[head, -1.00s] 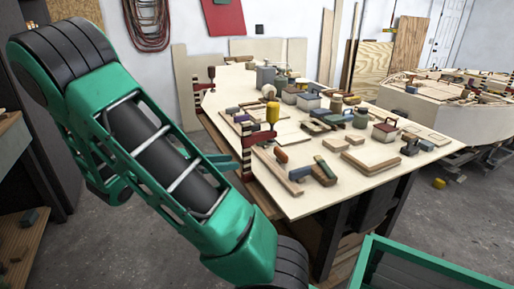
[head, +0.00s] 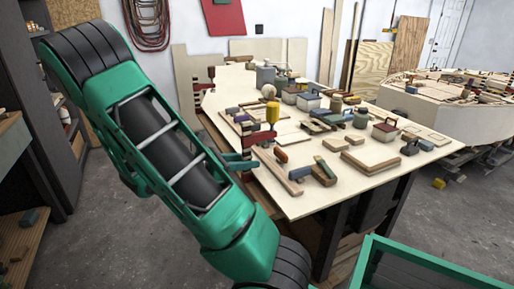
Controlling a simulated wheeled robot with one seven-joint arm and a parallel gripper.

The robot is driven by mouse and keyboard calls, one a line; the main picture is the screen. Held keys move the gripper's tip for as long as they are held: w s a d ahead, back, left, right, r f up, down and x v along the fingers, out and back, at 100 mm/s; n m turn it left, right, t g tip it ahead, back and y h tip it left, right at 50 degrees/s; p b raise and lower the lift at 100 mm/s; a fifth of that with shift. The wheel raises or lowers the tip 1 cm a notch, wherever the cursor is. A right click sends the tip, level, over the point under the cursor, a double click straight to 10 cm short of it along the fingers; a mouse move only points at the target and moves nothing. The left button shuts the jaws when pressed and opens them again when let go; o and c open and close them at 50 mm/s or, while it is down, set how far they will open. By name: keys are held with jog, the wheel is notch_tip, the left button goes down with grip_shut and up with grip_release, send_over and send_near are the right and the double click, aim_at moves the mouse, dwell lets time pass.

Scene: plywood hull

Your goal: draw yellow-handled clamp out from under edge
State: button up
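The yellow-handled clamp stands at the near left edge of the workbench, its yellow handle (head: 272,113) upright above the top. Its striped red, black and cream bar (head: 247,130) runs down beside the edge; its lower part is partly hidden. My gripper (head: 250,161) is at this bar, just below the level of the bench top, reaching in from the left. Its teal fingers overlap the bar in the picture. I cannot tell whether they touch it or are shut on it.
The workbench (head: 300,207) carries many small blocks, tins and tools close to the clamp. A second striped clamp (head: 211,74) is at the far left edge. A hull-shaped plywood piece (head: 440,112) stands at the right.

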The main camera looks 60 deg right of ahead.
jog(key=shift+c, duration=0.7)
grip_shut()
jog(key=shift+w+a, duration=0.1)
jog(key=shift+f+v, duration=0.15)
jog(key=shift+v, duration=0.7)
jog(key=shift+f+v, duration=0.15)
jog(key=shift+v, duration=0.65)
jog(key=shift+f+v, duration=0.2)
jog(key=shift+v, duration=0.65)
jog(key=shift+w+a, duration=0.2)
jog(key=shift+f+v, duration=0.25)
jog(key=shift+v, duration=0.85)
jog(key=shift+f+v, duration=0.25)
jog(key=shift+v, duration=0.9)
jog(key=shift+w, duration=0.15)
jog(key=shift+r, duration=0.1)
